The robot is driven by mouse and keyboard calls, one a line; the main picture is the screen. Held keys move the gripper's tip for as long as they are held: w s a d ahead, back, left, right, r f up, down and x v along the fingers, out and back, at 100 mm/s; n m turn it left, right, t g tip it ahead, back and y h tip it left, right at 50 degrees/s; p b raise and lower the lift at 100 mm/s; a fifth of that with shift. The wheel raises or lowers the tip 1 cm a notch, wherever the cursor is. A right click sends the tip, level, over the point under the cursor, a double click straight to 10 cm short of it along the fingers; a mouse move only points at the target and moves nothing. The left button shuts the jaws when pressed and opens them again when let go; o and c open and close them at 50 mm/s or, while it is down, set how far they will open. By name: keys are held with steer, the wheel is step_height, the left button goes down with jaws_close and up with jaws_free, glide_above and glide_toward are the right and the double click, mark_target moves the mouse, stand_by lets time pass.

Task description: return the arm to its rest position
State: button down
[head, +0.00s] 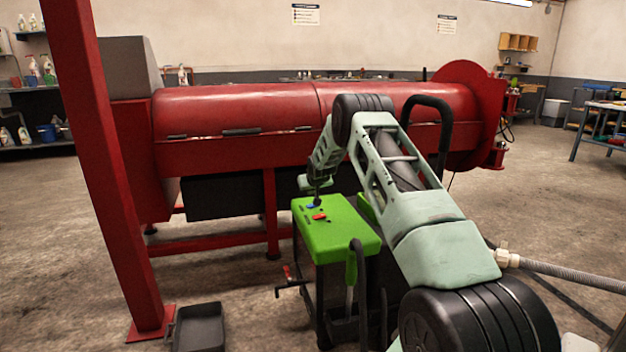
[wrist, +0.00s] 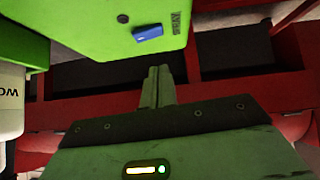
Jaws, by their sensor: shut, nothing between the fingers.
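My arm reaches forward from the lower right and bends down over a green-topped machine box (head: 345,238) in the head view. My gripper (head: 316,200) points down close to a blue switch (head: 312,206) on that top; a red switch (head: 320,217) is beside it. In the wrist view my gripper (wrist: 158,72) has its fingers together and empty. The blue switch (wrist: 148,33) shows just beyond the fingertips on the green panel (wrist: 105,25). I cannot tell from these views whether the fingertips touch the panel.
A long red drum machine (head: 240,120) stands behind the green box. A red post (head: 100,170) rises at left, with a dark tray (head: 200,328) on the floor near its foot. A grey hose (head: 570,274) runs off right. Open floor lies at right, before a blue-legged table (head: 603,125).

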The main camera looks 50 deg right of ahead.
steer(key=p+v, duration=0.1)
steer(key=v, duration=0.6)
steer(key=shift+w+a, duration=0.2)
steer(key=shift+w, duration=0.05)
